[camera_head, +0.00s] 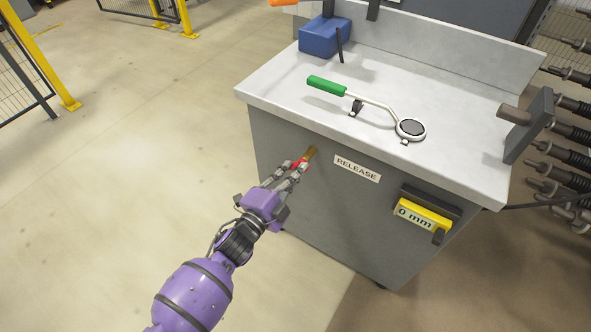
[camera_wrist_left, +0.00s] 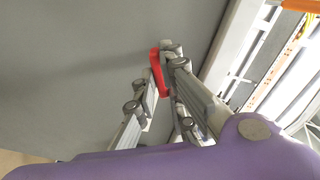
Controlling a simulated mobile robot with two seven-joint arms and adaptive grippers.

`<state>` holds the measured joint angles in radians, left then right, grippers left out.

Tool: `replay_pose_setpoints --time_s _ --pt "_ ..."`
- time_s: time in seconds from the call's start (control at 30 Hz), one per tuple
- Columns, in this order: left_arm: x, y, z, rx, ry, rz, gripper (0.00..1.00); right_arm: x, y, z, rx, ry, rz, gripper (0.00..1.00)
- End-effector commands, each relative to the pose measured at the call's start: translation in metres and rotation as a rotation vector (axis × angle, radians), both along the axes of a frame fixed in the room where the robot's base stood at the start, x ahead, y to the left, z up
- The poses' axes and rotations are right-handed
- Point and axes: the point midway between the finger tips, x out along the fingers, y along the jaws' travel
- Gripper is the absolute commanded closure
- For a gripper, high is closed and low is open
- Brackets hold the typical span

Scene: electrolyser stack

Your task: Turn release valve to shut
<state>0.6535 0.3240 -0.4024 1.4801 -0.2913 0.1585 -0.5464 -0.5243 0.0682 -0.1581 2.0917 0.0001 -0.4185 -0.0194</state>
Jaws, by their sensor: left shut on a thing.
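The release valve has a red handle (camera_head: 299,164) and a brass-coloured body (camera_head: 311,153) on the front of the grey cabinet, left of the RELEASE label (camera_head: 357,168). My left gripper (camera_head: 294,169) is shut on the red handle. In the left wrist view the red handle (camera_wrist_left: 158,72) sits between the two fingers of the left gripper (camera_wrist_left: 162,66), close to the grey panel. The fingers hide part of the handle, so its exact angle is hard to tell. My right gripper is not in view.
A blue box (camera_head: 325,36) stands behind. A yellow 0 mm display (camera_head: 422,214) is on the cabinet front. The floor at left is clear.

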Motion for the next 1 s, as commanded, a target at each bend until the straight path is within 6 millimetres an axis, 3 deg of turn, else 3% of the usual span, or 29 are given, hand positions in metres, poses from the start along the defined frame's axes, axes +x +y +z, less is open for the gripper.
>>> replay_pose_setpoints --time_s 0.37,0.6,0.63,0.8,1.0 --pt "-0.0008 0.0001 -0.0018 0.093 -0.064 0.000 1.00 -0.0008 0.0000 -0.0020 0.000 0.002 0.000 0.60" --pt "-0.0008 0.0001 -0.0027 0.372 -0.267 0.000 1.00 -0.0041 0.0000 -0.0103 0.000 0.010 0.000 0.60" --pt "-0.0008 0.0001 -0.0023 0.373 -0.267 0.000 0.87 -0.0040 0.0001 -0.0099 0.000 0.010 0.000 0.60" --pt "-0.0003 0.0001 -0.0009 0.367 -0.266 0.000 0.66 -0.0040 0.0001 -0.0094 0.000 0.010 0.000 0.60" --pt "-0.0002 0.0001 -0.0005 0.365 -0.264 0.000 0.66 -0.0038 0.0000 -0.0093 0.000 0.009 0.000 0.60"
